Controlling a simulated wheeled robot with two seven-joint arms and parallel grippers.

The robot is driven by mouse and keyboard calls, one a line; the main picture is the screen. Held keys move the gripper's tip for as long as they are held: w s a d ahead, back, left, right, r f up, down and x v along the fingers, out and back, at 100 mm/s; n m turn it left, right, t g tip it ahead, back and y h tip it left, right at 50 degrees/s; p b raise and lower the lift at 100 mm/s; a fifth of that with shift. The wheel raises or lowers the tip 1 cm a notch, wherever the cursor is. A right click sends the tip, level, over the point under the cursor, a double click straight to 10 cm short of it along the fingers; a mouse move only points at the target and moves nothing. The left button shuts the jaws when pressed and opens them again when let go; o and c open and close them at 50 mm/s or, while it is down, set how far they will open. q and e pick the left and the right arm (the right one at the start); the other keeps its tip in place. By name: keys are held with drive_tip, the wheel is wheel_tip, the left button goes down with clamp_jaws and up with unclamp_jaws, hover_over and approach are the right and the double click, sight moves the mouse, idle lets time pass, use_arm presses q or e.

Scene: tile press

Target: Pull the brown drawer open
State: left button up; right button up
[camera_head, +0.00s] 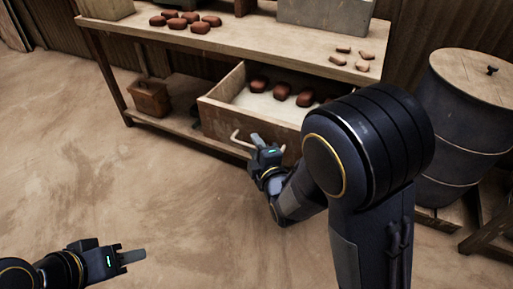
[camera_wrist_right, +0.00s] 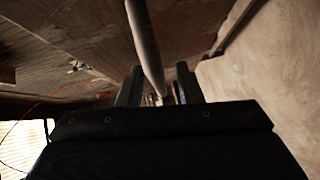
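The brown drawer (camera_head: 270,126) under the table top is pulled out, with its inside showing. Several reddish-brown lumps (camera_head: 282,92) lie on its pale floor. Its pale bar handle (camera_head: 238,139) is on the front face. My right gripper (camera_head: 256,141) is at the handle, in front of the drawer. In the right wrist view the handle bar (camera_wrist_right: 147,45) passes between the two spread fingers, near the left one, with a gap on the right. My right arm hides the drawer's right end. My left gripper (camera_head: 132,256) is over the floor, far from the drawer; its finger gap is unclear.
The wooden table (camera_head: 230,42) carries several reddish lumps (camera_head: 185,20), small tan pieces (camera_head: 352,55) and a grey block (camera_head: 325,12). A small brown box (camera_head: 150,98) sits on the lower shelf. A dark lidded barrel (camera_head: 463,125) stands right. The floor at left is clear.

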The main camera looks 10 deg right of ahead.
drive_tip(key=p+v, duration=0.1)
drive_tip(key=v, duration=0.6)
drive_tip(key=shift+s+p, duration=0.35)
drive_tip(key=shift+s, duration=0.05)
drive_tip(key=shift+d, duration=0.1)
